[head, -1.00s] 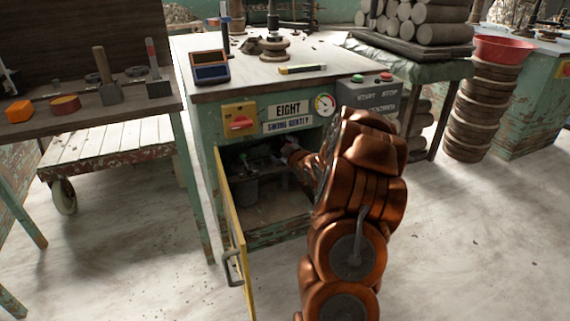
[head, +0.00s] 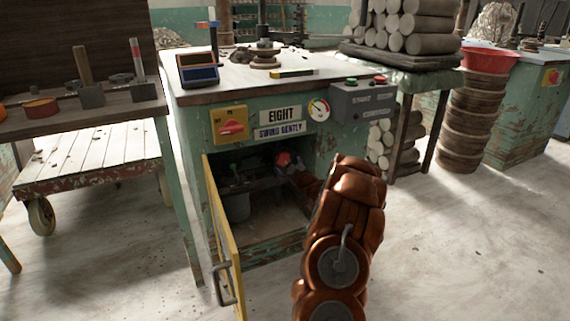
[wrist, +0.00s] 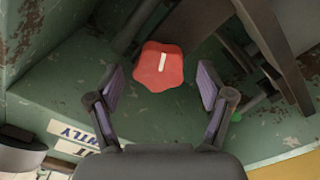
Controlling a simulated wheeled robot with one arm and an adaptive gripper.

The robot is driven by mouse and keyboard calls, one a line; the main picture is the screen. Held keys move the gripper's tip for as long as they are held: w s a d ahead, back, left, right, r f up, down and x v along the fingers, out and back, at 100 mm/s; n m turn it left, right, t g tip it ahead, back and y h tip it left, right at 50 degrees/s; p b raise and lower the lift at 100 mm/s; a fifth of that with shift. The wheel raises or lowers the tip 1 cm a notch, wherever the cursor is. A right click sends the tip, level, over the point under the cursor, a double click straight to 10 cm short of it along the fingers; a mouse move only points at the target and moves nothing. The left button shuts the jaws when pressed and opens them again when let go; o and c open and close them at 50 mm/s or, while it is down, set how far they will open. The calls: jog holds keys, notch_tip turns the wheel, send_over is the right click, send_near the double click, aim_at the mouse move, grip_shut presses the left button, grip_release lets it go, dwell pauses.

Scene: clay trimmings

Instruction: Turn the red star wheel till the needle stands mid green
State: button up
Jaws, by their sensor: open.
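The red star wheel (wrist: 160,67) is ahead in the wrist view, a lobed knob with a white mark on its face. It also shows in the head view (head: 284,159), inside the open cabinet. My gripper (wrist: 161,84) is open, one finger to each side of the wheel's near part. The fingers look apart from the wheel, with a gap on both sides. The round gauge (head: 319,108) is on the cabinet front, right of the "EIGHT" sign. Its needle is too small to read surely against the coloured marks.
The yellow door (head: 224,240) hangs open left of the cabinet opening. A grey bucket (head: 237,207) stands inside, near a green knob (head: 233,167). In the wrist view, dark bars (wrist: 272,50) run close right of the wheel. A yellow switch box (head: 229,124) is on the front.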

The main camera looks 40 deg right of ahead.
jog(key=shift+x, duration=0.8)
jog(key=shift+w+d+b, duration=0.25)
jog(key=shift+w+b, duration=0.1)
jog(key=shift+w, duration=0.1)
jog(key=c, duration=1.2)
